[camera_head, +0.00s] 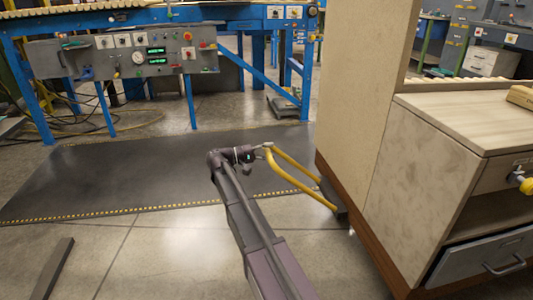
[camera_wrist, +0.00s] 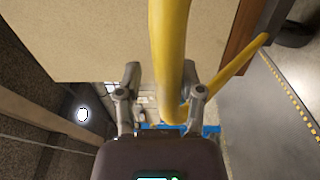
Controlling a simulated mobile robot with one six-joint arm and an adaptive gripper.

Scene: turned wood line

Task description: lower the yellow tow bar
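The yellow tow bar (camera_head: 297,183) is a bent loop of tube. In the head view it slopes from a dark mount (camera_head: 335,196) low by the beige cabinet up to my gripper (camera_head: 262,149). In the wrist view the bar (camera_wrist: 169,60) runs between the two fingers of my gripper (camera_wrist: 164,88), and its other side slants off to the right. The fingers stand apart, with a visible gap between the left finger and the bar. I cannot tell whether the right finger touches it. The bar's far end is partly hidden behind my gripper.
A tall beige cabinet (camera_head: 358,110) with a brown base edge stands close right of the bar. A drawer unit (camera_head: 440,180) adjoins it. A dark floor mat (camera_head: 130,170) lies behind my arm, before a blue-framed line with a control panel (camera_head: 125,54). Floor at left is mostly clear.

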